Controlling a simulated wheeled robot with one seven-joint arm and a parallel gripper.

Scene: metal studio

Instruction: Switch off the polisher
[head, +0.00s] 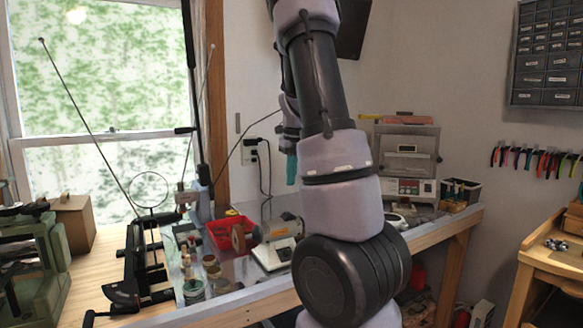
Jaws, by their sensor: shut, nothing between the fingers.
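The polisher (276,252) is a small white machine with a grey motor and a brown wheel at its left end. It stands on the workbench near its front edge, left of my arm. Its right end is close to my arm in the picture, and I cannot make out its switch. My gripper (291,170) has teal fingertips pointing down. It is shut and empty, in the air above and behind the polisher, apart from it. My arm hides part of the gripper and the bench behind.
A red tray (231,231) lies behind the polisher, and several small jars (210,268) stand to its left. A black stand with thin rods (137,262) is further left. A white cabinet-like device (406,160) stands at the right. A cord hangs from the wall outlet (256,146).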

